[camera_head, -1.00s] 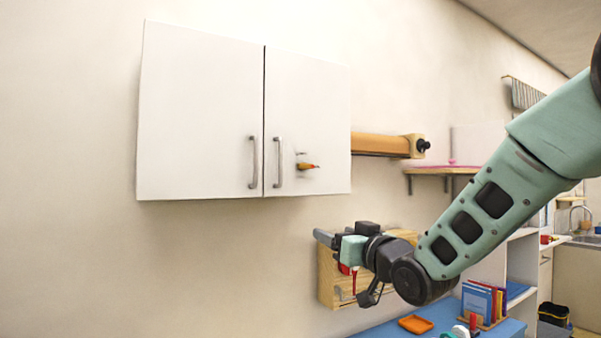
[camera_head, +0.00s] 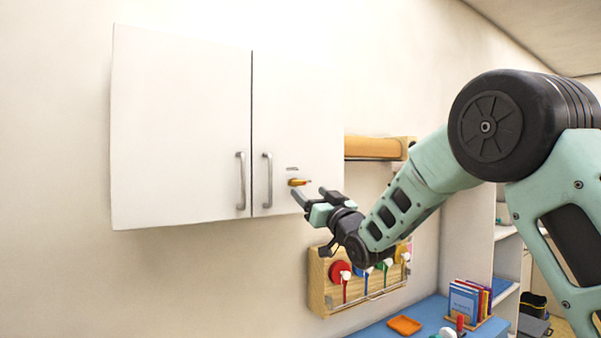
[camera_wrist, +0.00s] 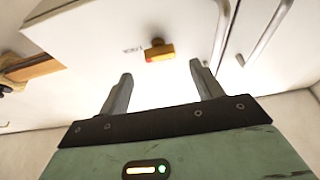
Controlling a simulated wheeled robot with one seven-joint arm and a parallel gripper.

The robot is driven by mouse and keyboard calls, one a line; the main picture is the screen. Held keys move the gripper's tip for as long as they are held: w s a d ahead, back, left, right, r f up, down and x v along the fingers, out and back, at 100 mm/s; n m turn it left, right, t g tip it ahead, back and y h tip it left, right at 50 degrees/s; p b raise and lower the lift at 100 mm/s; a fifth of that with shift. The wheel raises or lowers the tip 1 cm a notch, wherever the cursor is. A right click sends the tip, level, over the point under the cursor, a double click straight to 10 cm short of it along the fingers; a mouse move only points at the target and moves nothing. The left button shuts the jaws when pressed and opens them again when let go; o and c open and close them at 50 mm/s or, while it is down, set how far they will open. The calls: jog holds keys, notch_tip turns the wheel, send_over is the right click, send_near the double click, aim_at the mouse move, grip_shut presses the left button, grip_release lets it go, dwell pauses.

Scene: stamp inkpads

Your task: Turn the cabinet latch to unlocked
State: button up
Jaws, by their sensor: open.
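The white cabinet (camera_head: 180,130) hangs on the wall with two doors, both shut. Its orange latch (camera_head: 298,182) sits on the right door, beside that door's handle, and lies about level in the head view. In the wrist view the latch (camera_wrist: 159,51) has a red end at the left and sits ahead of the fingertips, between their lines. My gripper (camera_head: 312,197) is open and empty just below and right of the latch. Its two fingers (camera_wrist: 160,72) stand wide apart in the wrist view and do not appear to touch the latch.
Vertical grey handles (camera_head: 241,180) and (camera_head: 267,180) flank the gap between doors. A wooden rack (camera_head: 318,290) with coloured hanging items is on the wall below my gripper. A wooden roll (camera_head: 372,147) is right of the cabinet. A blue table (camera_head: 433,310) holds an orange tray (camera_head: 405,325) and books (camera_head: 466,300).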

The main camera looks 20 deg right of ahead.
aim_at(299, 183)
jog(key=p+x, duration=0.2)
jog(key=x, duration=0.2)
jog(key=shift+w+a+r, duration=0.15)
jog(key=shift+w+r, duration=0.05)
jog(key=shift+r, duration=0.1)
jog(key=shift+w+a+r+p, duration=0.1)
jog(key=shift+w+a+p, duration=0.1)
jog(key=shift+w+p, duration=0.45)
jog(key=c, duration=1)
